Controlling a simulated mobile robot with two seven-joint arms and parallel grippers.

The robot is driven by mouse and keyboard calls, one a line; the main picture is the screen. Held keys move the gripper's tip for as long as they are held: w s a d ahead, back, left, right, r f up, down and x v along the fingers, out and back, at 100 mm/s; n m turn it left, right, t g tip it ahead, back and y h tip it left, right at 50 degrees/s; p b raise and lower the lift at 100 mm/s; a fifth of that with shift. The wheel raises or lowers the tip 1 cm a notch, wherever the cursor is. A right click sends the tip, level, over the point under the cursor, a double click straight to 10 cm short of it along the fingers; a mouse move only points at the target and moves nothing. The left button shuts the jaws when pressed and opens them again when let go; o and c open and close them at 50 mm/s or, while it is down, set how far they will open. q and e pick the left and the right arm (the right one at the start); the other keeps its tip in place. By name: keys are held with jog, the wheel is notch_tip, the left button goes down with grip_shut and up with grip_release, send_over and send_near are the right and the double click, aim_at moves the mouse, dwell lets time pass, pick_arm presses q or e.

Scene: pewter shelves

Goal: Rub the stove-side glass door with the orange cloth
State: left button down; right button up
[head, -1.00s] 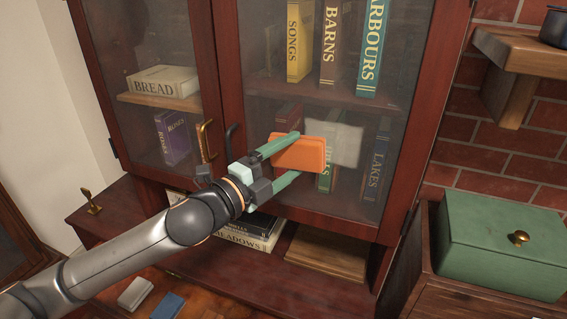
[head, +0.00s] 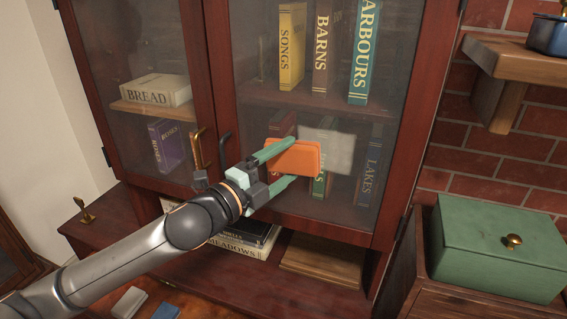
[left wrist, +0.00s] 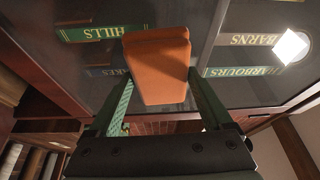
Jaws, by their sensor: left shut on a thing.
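The orange cloth (head: 293,158) is a folded, block-like pad between the fingers of my left gripper (head: 279,169). The left wrist view also shows the cloth (left wrist: 157,68) between the green fingers. The cloth is in front of the right glass door (head: 290,215), at mid-height; I cannot tell if it touches the glass. A pale, square smudge (head: 338,150) on this door shows just right of the cloth, which covers part of its left side. The left glass door (head: 150,130) has a brass handle (head: 197,148); the right has a dark one. My right gripper is out of view.
Books and shelves show behind the glass. A green box (head: 495,255) with a brass knob stands at the right. A wooden wall shelf (head: 510,60) holds a blue pot (head: 548,35). Pale and blue blocks lie at lower left. An open shelf with books is below the doors.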

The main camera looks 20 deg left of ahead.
pick_arm(q)
jog(key=shift+w, duration=0.6)
jog(key=shift+d, duration=0.1)
